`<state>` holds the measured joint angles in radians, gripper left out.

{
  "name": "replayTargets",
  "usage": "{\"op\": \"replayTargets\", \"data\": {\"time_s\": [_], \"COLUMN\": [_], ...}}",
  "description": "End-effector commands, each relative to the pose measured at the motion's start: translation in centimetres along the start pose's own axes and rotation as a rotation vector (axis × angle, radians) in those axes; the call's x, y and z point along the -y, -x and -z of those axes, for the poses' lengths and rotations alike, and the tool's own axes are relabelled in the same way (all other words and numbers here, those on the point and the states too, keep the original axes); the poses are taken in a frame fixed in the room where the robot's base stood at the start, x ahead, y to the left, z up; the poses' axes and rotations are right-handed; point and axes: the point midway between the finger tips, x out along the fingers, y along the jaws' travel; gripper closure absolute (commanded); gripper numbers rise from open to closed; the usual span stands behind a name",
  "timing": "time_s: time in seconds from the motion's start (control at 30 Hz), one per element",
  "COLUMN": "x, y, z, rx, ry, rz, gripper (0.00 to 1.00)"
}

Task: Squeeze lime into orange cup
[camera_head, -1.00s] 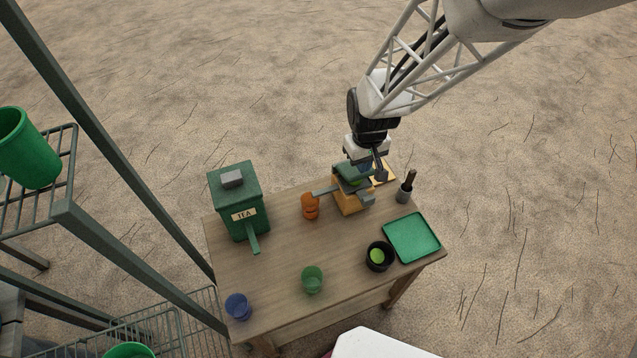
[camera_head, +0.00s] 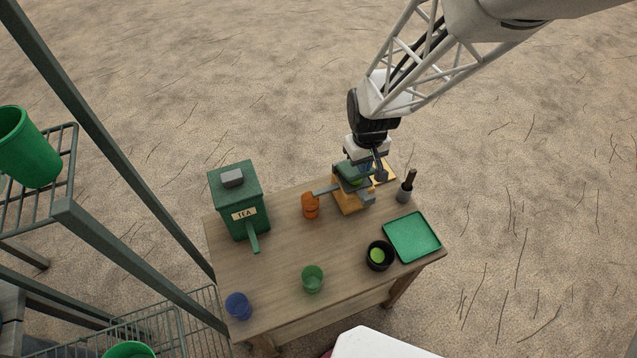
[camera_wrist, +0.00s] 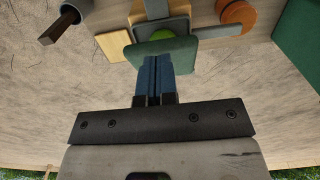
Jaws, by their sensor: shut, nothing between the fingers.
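The orange cup (camera_head: 310,207) stands on the table at the left end of a grey spout. The spout belongs to a juice press with an orange-yellow base (camera_head: 351,204) and a green top plate (camera_head: 349,170). Something bright green, likely the lime (camera_wrist: 161,34), shows at the plate's edge in the wrist view. My gripper (camera_wrist: 155,62) is shut and empty, its blue fingertips at the green plate (camera_wrist: 163,53); whether they touch it I cannot tell. The orange cup (camera_wrist: 238,15) also shows in the wrist view, partly cut off by the top edge.
A green tea box (camera_head: 239,205) stands at the table's back left. A black bowl (camera_head: 380,257) with green inside, a green tray (camera_head: 411,238), a green cup (camera_head: 312,280), a blue cup (camera_head: 238,306) and a grey holder (camera_head: 404,192) stand around. The table's middle is clear.

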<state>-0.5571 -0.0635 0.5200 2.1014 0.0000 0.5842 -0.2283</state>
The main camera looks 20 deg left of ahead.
Motion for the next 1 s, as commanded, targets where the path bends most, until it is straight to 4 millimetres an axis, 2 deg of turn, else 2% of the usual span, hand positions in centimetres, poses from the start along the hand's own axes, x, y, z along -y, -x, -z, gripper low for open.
{"op": "replayTargets", "data": {"time_s": [1.0], "x": [0.00], "y": [-1.09], "z": [0.01], "rx": [-0.001], "ry": [0.000], "rz": [0.000], "gripper": [1.00]}}
